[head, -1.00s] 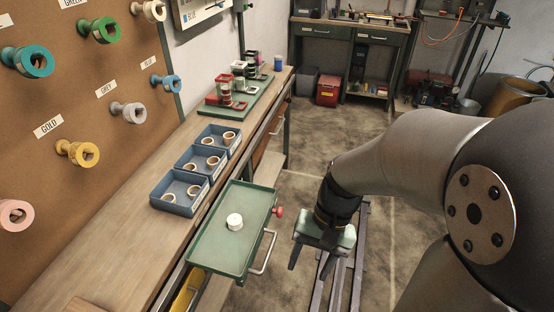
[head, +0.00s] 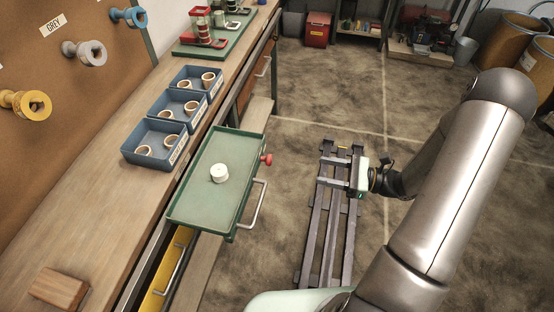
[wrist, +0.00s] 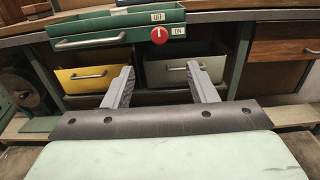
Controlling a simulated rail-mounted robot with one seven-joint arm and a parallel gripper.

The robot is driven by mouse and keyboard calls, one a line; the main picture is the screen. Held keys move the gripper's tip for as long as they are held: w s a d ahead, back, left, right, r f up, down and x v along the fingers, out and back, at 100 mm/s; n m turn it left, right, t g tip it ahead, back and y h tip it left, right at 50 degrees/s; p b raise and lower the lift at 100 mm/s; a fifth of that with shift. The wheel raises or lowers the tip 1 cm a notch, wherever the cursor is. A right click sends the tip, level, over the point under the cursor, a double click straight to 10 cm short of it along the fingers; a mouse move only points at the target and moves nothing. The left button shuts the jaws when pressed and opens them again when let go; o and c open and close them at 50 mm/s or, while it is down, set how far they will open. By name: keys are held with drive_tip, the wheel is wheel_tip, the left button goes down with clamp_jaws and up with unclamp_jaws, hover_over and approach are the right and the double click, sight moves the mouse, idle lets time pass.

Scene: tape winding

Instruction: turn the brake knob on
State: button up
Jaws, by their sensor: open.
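The red brake knob (head: 267,159) sticks out from the front right side of the green pull-out tray (head: 177,217). In the wrist view the knob (wrist: 159,35) sits on the tray's green front, with an OFF label (wrist: 158,17) above it and an ON label (wrist: 179,31) to its right. My gripper (head: 322,171) is open and empty, apart from the knob and facing the bench. In the wrist view my gripper's fingers (wrist: 160,69) are spread, with the knob above and beyond the gap between them.
A white cylinder (head: 219,173) stands on the tray. A metal handle (head: 254,204) projects from the tray's front, left of the knob in the wrist view. Floor between gripper and bench looks clear.

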sight(266, 159)
drive_tip(key=x, duration=1.4)
drive_tip(key=shift+a+p, duration=0.3)
drive_tip(key=shift+a, duration=0.05)
drive_tip(key=c, duration=1)
